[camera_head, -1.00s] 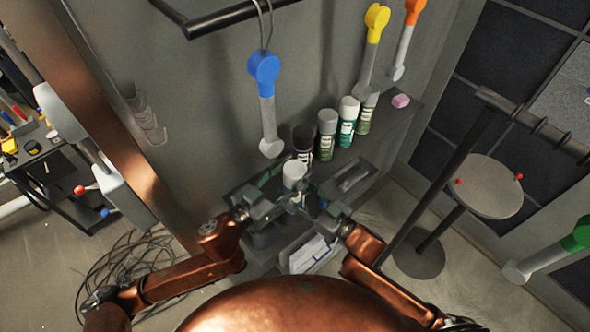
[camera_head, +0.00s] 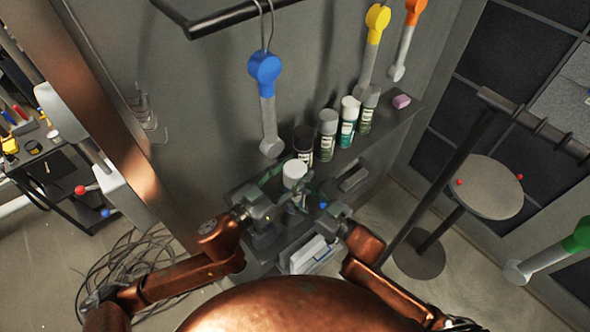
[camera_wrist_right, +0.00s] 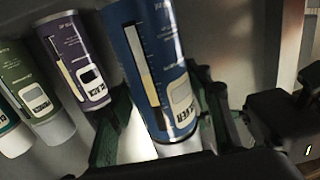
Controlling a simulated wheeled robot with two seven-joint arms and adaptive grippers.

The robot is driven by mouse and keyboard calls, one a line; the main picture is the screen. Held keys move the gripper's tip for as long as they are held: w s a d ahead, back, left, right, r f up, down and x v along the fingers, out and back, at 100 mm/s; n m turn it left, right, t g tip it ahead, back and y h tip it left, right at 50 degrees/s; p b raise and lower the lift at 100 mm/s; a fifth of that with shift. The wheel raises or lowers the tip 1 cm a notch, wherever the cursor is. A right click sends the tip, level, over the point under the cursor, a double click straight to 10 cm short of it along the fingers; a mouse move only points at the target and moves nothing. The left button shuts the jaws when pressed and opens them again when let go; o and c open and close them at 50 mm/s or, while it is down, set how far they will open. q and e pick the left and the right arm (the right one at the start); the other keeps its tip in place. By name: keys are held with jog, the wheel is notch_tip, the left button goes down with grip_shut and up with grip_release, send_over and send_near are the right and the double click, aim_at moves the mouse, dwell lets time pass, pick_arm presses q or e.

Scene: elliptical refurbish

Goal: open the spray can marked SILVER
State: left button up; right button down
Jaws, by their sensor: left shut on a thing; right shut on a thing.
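The spray can marked SILVER (camera_wrist_right: 155,65) has a blue label in the right wrist view, partly hidden at its pale end by my gripper. In the head view its white top (camera_head: 295,170) shows between my two grippers. My left gripper (camera_head: 280,187) comes in from the left and is shut on the can. My right gripper (camera_head: 314,198) comes from the lower right and is also shut on it, with green-edged fingers beside the can in the wrist view. The fingers overlap around the can, so which part each grips is unclear.
Several other spray cans stand in a row behind, including a black-topped one (camera_head: 302,139) and a grey-green one (camera_head: 327,131). A pink block (camera_head: 401,101) lies on the shelf (camera_head: 388,128). Hanging tools, one blue-headed (camera_head: 265,67), are above. A round stand (camera_head: 482,187) is at right.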

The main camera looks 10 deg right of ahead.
pick_arm(q)
jog(key=shift+r, duration=1)
